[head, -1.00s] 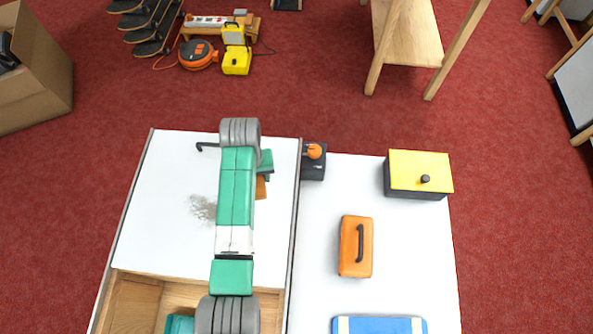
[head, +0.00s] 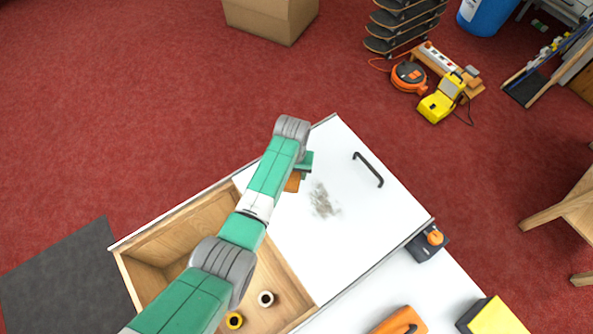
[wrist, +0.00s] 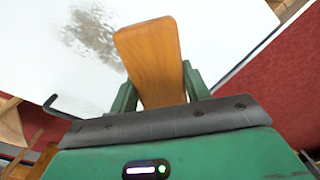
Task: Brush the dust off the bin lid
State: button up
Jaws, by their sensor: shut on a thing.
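The bin lid (head: 377,215) is a white panel with a black bar handle (head: 368,169), lying over part of the wooden bin. A grey-brown dust patch (head: 324,201) lies near its middle, and the dust (wrist: 92,38) also shows at upper left in the wrist view. My gripper (head: 304,165) is above the lid, just up and left of the dust in the head view. It is shut on an orange-brown wooden brush (wrist: 153,55), gripped between green fingers. The brush (head: 292,183) is partly behind my arm. Its bristles are hidden, and I cannot tell whether it touches the lid.
The bin's open part (head: 192,226) holds a yellow roll (head: 235,320) and a white roll (head: 266,298). A dark box with an orange knob (head: 427,245), an orange case (head: 398,322) and a yellow-topped box (head: 492,318) stand at lower right.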

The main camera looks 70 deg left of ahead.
jog(key=shift+f+b, duration=2.45)
jog(key=shift+f, duration=0.2)
jog(key=shift+f+b, duration=0.75)
jog(key=shift+f, duration=0.25)
